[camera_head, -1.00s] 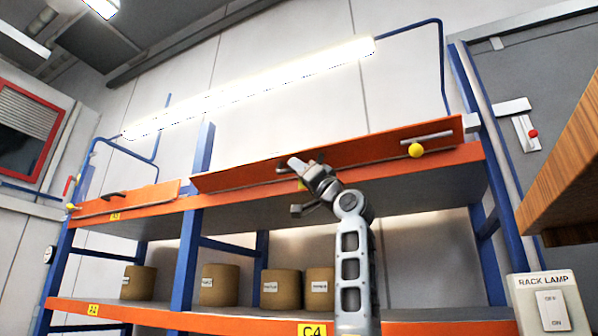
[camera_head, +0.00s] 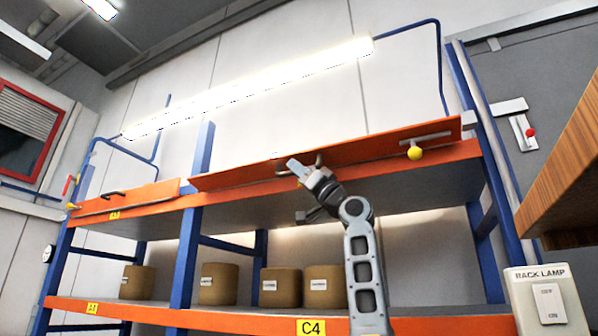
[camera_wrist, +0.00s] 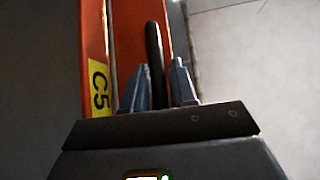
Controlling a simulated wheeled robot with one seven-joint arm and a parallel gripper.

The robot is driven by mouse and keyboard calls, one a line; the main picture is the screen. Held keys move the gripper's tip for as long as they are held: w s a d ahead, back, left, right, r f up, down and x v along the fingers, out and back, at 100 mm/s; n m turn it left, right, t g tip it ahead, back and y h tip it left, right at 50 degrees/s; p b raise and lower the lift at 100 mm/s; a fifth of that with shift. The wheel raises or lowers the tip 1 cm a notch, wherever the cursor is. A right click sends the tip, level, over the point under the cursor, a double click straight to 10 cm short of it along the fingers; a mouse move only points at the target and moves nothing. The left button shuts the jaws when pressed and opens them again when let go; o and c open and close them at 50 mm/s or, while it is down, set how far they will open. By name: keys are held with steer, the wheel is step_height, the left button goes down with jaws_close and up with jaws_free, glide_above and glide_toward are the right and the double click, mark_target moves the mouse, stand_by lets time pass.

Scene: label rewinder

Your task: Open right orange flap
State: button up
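The right orange flap (camera_head: 365,149) is a long panel along the top of the blue and orange rack, leaning back above the top orange beam. Its dark handle (camera_head: 319,159) is near the flap's middle, partly hidden by my gripper (camera_head: 301,168). In the wrist view, the black handle bar (camera_wrist: 154,55) runs between the two grey fingers of my gripper (camera_wrist: 161,82). The fingers are apart, one on each side of the bar, with a gap visible on the right side. The flap also shows behind them in orange (camera_wrist: 128,45).
A silver bar and a yellow knob (camera_head: 415,153) are at the flap's right end. A bright lamp tube (camera_head: 250,88) hangs above. A left orange flap (camera_head: 130,197) is beside it. Brown rolls stand below.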

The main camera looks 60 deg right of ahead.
steer(key=shift+o, duration=1.2)
steer(key=b+v, duration=0.1)
steer(key=v, duration=0.6)
steer(key=shift+s+f+b, duration=0.25)
steer(key=shift+s+b, duration=0.05)
steer(key=shift+b, duration=0.1)
steer(key=shift+c, duration=0.4)
